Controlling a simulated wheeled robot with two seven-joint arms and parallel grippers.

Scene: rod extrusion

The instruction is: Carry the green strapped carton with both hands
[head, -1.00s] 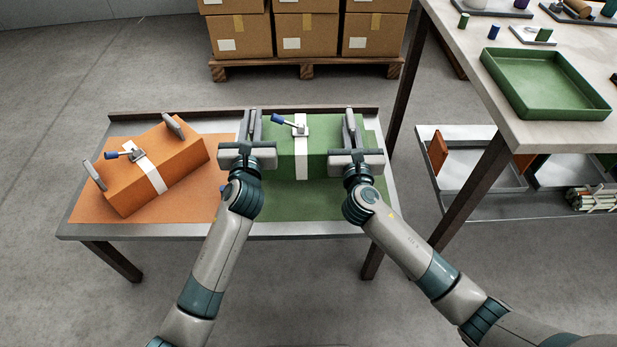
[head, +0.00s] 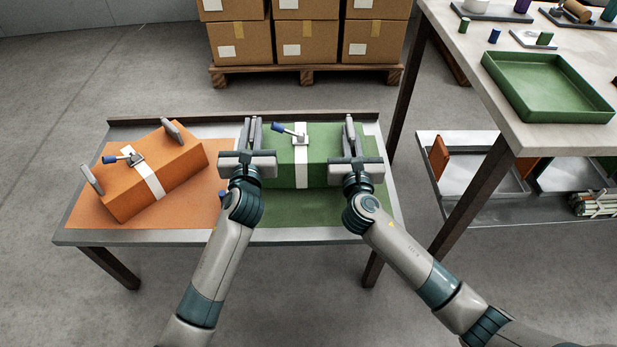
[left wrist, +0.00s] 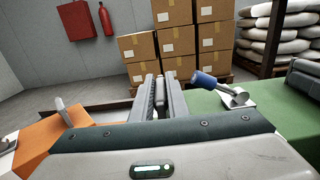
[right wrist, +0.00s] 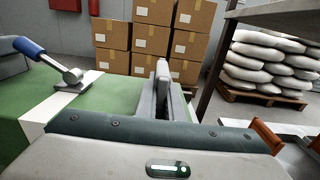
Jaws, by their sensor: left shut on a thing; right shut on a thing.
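The green strapped carton (head: 319,148) stands on the green mat, with a white strap (head: 302,172) around its middle and a blue-handled buckle (head: 290,131) on top. The buckle also shows in the left wrist view (left wrist: 210,83) and the right wrist view (right wrist: 45,55). My left gripper (head: 253,130) is shut on the grey handle at the carton's left end. My right gripper (head: 350,130) is shut on the handle at its right end. The fingers largely hide both handles. I cannot tell any gap under the carton.
An orange strapped carton (head: 185,176) lies askew on the orange mat (head: 185,219), close to my left gripper. A taller table with a green tray (head: 548,110) stands at right, its leg close to the low table. Stacked brown cartons (head: 301,40) stand on a pallet behind.

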